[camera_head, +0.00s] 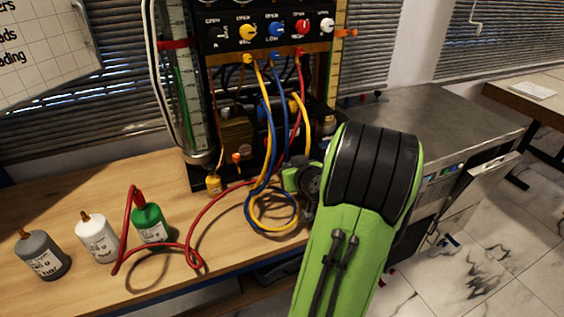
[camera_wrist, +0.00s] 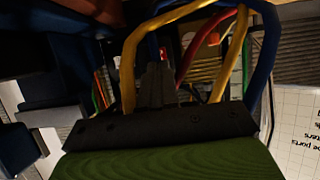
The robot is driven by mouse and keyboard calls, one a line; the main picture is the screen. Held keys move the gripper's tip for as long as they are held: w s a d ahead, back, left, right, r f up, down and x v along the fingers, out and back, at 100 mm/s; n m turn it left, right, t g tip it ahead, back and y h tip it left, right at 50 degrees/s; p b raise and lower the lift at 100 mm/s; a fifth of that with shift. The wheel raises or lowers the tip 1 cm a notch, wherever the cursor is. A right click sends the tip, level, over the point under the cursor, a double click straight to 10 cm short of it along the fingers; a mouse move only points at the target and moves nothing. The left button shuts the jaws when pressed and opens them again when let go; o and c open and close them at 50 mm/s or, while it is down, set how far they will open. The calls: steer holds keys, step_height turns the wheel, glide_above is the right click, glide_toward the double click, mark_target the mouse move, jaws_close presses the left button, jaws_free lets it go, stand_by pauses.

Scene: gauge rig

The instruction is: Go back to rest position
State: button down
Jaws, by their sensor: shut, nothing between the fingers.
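My green arm with a black joint reaches up at the right of the head view and hides part of the rig's front and the bench's right end. In the wrist view my gripper (camera_wrist: 156,84) shows as two dark fingers close together, shut and empty. Yellow and blue hoses pass close around the fingers there, with a red hose behind. I cannot tell whether any hose touches the fingers. In the head view the fingers are not clearly seen.
The gauge rig (camera_head: 270,36) stands on the wooden bench (camera_head: 95,190), its yellow, blue and red hoses (camera_head: 272,130) hanging in front. A grey bottle (camera_head: 43,256), a white bottle (camera_head: 98,240) and a green bottle (camera_head: 151,226) with a red hose stand left. A metal cabinet (camera_head: 440,120) is right.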

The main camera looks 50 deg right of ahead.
steer(key=shift+s+a+r, duration=0.1)
steer(key=shift+s+a, duration=0.1)
steer(key=shift+s, duration=0.1)
